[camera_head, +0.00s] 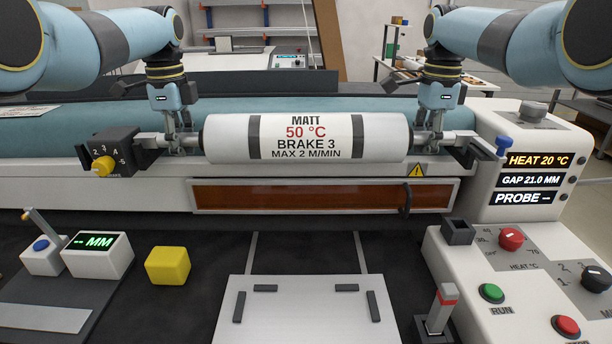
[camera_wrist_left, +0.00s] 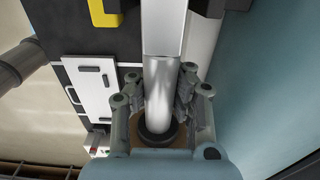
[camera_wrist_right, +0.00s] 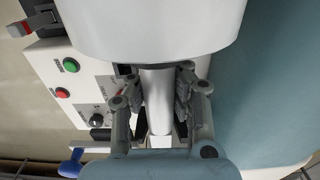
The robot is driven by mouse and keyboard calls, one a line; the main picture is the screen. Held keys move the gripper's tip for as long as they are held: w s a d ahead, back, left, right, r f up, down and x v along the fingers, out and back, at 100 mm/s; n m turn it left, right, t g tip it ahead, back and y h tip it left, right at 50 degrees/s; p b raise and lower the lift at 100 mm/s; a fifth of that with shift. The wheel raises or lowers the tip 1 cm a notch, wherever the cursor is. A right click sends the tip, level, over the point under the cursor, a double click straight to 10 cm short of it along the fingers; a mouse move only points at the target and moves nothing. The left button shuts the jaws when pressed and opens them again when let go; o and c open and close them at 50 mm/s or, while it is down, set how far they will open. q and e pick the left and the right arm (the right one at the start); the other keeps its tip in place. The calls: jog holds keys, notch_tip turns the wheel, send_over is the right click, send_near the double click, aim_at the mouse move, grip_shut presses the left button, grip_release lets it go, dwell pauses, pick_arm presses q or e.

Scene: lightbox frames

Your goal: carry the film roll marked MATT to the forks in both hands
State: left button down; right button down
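The film roll marked MATT (camera_head: 306,138) is white with two grey bands and lies level across the front of the machine. Its thin shaft ends reach the left fork with the brake dial (camera_head: 108,152) and the right fork (camera_head: 480,150); I cannot tell if they rest in them. My left gripper (camera_head: 178,146) is shut on the left shaft end (camera_wrist_left: 160,88), with fingers on both sides. My right gripper (camera_head: 437,143) is shut on the right shaft end (camera_wrist_right: 157,95). The white roll body (camera_wrist_right: 150,28) shows beyond it in the right wrist view.
A long teal roller (camera_head: 60,130) runs behind. A display box (camera_head: 525,165) stands right, reading HEAT 20 °C. Below are a brown window panel (camera_head: 300,196), a yellow block (camera_head: 167,265), a white plate (camera_head: 305,318) and a control panel with knobs (camera_head: 520,270).

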pick_arm(q)
jog(key=shift+f+b, duration=0.5)
jog(key=shift+f, duration=0.15)
pick_arm(e)
jog(key=shift+f, duration=0.65)
pick_arm(q)
jog(key=c, duration=1.9)
grip_release()
jog(key=shift+f, duration=0.1)
pick_arm(e)
jog(key=c, duration=1.9)
grip_release()
jog(key=shift+f, duration=0.1)
jog(key=shift+c, duration=0.2)
pick_arm(q)
jog(key=o, duration=0.6)
pick_arm(e)
jog(key=o, duration=0.6)
pick_arm(q)
notch_tip(320, 180, up, 12)
jog(key=shift+f, duration=0.25)
jog(key=shift+r, duration=0.25)
pick_arm(e)
notch_tip(320, 180, up, 12)
jog(key=shift+r, duration=0.1)
pick_arm(q)
jog(key=shift+s, duration=0.1)
pick_arm(e)
jog(key=shift+s, duration=0.1)
